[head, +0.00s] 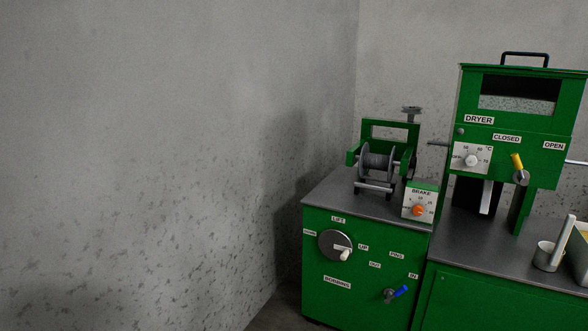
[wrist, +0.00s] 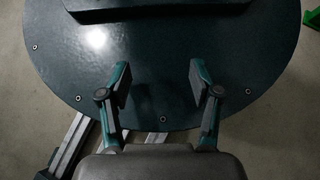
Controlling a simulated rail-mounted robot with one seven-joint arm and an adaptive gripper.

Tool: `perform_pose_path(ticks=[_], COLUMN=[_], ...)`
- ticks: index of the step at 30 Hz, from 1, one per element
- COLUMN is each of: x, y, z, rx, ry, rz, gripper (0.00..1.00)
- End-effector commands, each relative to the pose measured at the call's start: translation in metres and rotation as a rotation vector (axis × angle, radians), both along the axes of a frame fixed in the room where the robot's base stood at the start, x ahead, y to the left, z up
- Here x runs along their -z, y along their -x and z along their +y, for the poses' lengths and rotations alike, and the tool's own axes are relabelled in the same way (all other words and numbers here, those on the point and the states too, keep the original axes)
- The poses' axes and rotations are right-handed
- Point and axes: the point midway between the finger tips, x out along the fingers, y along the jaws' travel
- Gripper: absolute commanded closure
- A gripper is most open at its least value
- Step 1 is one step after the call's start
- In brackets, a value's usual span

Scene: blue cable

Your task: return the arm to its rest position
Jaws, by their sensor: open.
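My gripper (wrist: 160,82) shows in the wrist view with its two fingers apart and nothing between them. It is above a round dark plate (wrist: 75,62) with small bolts near its rim. I cannot tell the gap between the fingertips and the plate. My arm and gripper do not show in the head view. No blue cable can be made out in either view.
In the head view, a green cabinet (head: 355,285) carries a cable reel (head: 376,162) and a brake box (head: 420,203). A green dryer (head: 520,125) stands to its right, with a metal cup (head: 546,255) near it. Bare wall (head: 150,150) fills the left. Metal rails (wrist: 72,145) show at lower left in the wrist view.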

Motion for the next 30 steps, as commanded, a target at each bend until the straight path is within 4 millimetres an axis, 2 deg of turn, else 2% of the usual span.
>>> perform_pose_path(ticks=[1,3,8,21,25,30], x=[0.003,-0.019,-0.044,-0.136,-0.152,-0.16], y=[0.013,0.006,-0.002,-0.034,-0.042,-0.047], z=[0.001,0.001,0.001,0.001,0.001,0.001], rx=[-0.009,-0.01,-0.008,-0.009,-0.01,-0.01], ry=[0.0,0.0,-0.001,0.001,0.001,0.001], rz=[0.026,-0.005,-0.061,-0.263,-0.308,-0.34], gripper=[0.36,0.36,0.36,0.36,0.36,0.36])
